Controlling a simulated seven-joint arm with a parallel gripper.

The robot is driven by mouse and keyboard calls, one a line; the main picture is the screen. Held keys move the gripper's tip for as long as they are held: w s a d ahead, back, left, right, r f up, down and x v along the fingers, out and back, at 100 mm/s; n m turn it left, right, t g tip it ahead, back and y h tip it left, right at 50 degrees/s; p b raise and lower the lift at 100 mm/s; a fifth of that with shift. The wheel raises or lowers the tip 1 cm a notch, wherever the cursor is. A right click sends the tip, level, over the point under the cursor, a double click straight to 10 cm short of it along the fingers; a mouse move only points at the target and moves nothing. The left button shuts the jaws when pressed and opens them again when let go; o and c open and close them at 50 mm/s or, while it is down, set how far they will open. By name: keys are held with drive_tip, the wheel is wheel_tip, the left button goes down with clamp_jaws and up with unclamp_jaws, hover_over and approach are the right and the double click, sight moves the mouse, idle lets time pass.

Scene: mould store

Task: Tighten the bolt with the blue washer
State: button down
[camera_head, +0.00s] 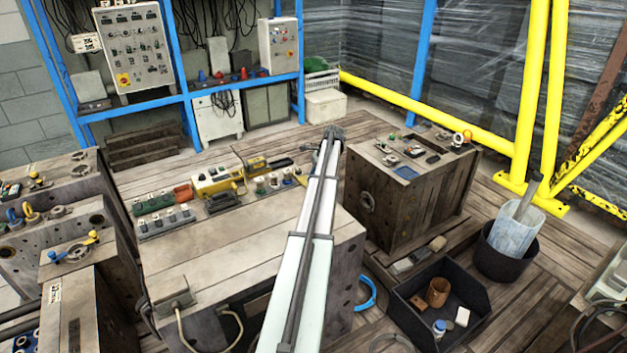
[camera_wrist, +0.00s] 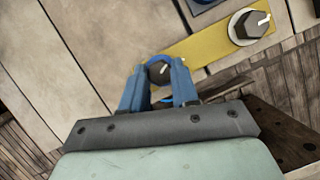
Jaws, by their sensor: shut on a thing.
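In the wrist view, a dark hex bolt (camera_wrist: 158,71) with a pale mark on its head sits at the near end of a yellow strip (camera_wrist: 205,42). The blue washer (camera_wrist: 150,60) shows as a ring around the head. My gripper (camera_wrist: 158,76) has its blue fingers on either side of the bolt head, shut on it. The fingers hide part of the washer. A second hex bolt (camera_wrist: 252,24) with a pale washer stands at the strip's far end. In the head view my arm crosses the bench; I cannot make out this bolt there.
The wooden bench (camera_head: 200,270) carries rows of small fittings and a yellow fixture (camera_head: 217,182). A wooden block (camera_head: 400,205) with parts on top stands to the right. A black bin (camera_head: 470,322) and a dark bucket (camera_head: 503,262) stand on the floor.

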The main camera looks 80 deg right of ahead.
drive_tip(key=m+h, duration=0.1)
drive_tip(key=m, duration=0.1)
drive_tip(key=m+h, duration=0.1)
drive_tip(key=m, duration=0.2)
drive_tip(key=shift+r+t, duration=0.2)
drive_tip(key=shift+t, duration=0.1)
drive_tip(key=shift+m, duration=0.3)
drive_tip(key=c, duration=0.8)
unclamp_jaws()
drive_tip(key=shift+a+f, duration=0.1)
drive_tip(key=shift+c, duration=0.2)
drive_tip(key=v, duration=1.4)
drive_tip(key=shift+w+a+f, duration=0.1)
drive_tip(key=shift+w, duration=0.1)
